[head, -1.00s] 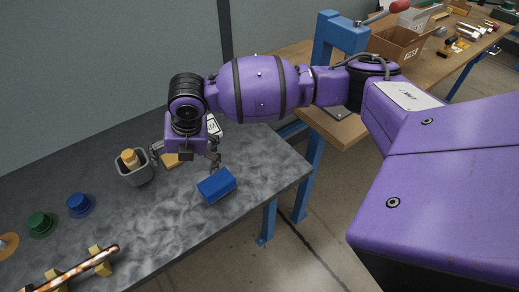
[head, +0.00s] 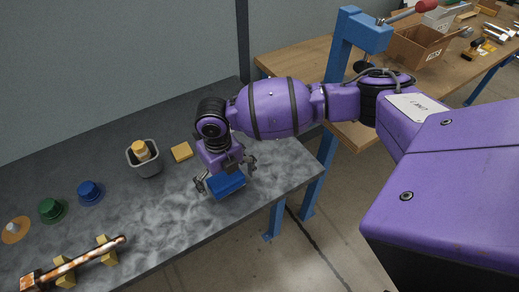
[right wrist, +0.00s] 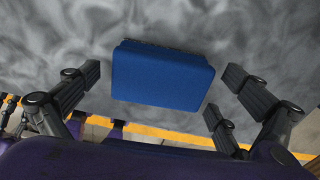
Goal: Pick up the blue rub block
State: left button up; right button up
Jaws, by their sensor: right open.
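The blue rub block (head: 226,187) lies on the dark grey mottled table (head: 185,222) near its front right edge. My right gripper (head: 225,174) is above the block with its fingers spread to either side of it. In the right wrist view the block (right wrist: 162,77) sits between the two open fingers (right wrist: 155,95), with clear gaps on both sides. The gripper is empty, and part of the block is hidden behind it in the head view. My left gripper is not in view.
A grey cup (head: 146,166) holding a yellowish piece and a yellow block (head: 181,152) stand left of the gripper. Blue (head: 90,192) and green (head: 50,209) round pieces are further left. A rusty pipe (head: 75,262) lies on yellow supports in front.

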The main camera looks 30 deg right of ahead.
jog(key=shift+f, duration=0.3)
jog(key=shift+w+r, duration=0.1)
jog(key=c, duration=1.4)
jog(key=shift+w+r, duration=0.1)
jog(key=shift+r, duration=0.5)
jog(key=s+a+r, duration=0.2)
jog(key=s+r, duration=0.2)
jog(key=s+a+r, duration=0.2)
jog(key=s+r, duration=0.1)
jog(key=s, duration=0.1)
jog(key=s+a+r+p, duration=0.1)
jog(key=s+a+r, duration=0.1)
jog(key=s+r, duration=0.2)
jog(key=shift+s+a+r, duration=0.1)
jog(key=shift+s+r, duration=0.25)
jog(key=shift+s, duration=0.05)
